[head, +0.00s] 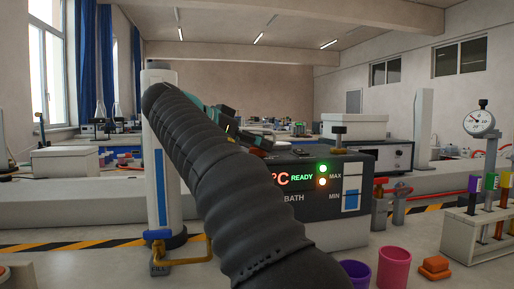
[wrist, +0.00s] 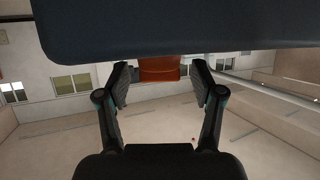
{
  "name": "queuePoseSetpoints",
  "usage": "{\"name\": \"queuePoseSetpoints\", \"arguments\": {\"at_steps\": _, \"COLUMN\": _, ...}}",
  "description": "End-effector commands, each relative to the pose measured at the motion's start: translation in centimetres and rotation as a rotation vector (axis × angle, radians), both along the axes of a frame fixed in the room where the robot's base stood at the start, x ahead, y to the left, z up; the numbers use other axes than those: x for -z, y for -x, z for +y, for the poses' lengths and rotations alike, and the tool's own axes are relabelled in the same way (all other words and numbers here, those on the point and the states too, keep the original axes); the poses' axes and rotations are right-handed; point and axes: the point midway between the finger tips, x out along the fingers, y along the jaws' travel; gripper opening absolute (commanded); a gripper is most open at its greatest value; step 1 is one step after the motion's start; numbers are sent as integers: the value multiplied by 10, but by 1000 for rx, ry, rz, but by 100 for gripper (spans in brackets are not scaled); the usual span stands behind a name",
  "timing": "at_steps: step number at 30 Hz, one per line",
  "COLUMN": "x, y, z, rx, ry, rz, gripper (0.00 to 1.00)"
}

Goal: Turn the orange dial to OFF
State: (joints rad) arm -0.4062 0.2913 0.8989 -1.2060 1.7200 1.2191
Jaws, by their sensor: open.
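In the wrist view my gripper (wrist: 160,84) is open, with one finger on each side of an orange-red piece (wrist: 160,69). This piece sits against the edge of a dark blue surface (wrist: 180,28); it looks like the dial, but no marks or pointer show. I cannot tell whether the fingers touch it. My gripper (head: 258,139) is partly hidden behind my arm, above the unit's top.
The bath unit shows a lit READY sign and two lamps. A white column (head: 157,185) stands left. Purple (head: 355,272) and pink (head: 394,267) cups and an orange block (head: 434,268) stand in front. A rack (head: 470,235) and round gauge (head: 479,122) are right.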

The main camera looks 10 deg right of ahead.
Motion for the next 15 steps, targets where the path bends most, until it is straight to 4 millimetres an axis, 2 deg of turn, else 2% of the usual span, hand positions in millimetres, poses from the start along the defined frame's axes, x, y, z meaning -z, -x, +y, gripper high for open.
{"name": "queuePoseSetpoints", "arguments": {"at_steps": 3, "x": 3, "y": -2, "z": -6, "rx": 1, "ry": 0, "rz": 0, "gripper": 67}}
{"name": "queuePoseSetpoints", "arguments": {"at_steps": 12, "x": 3, "y": -3, "z": -7, "rx": 0, "ry": 0, "rz": 0, "gripper": 67}}
{"name": "queuePoseSetpoints", "arguments": {"at_steps": 14, "x": 3, "y": -3, "z": -7, "rx": 0, "ry": 0, "rz": 0, "gripper": 55}}
{"name": "queuePoseSetpoints", "arguments": {"at_steps": 15, "x": 3, "y": -3, "z": -7, "rx": 0, "ry": 0, "rz": 0, "gripper": 45}}
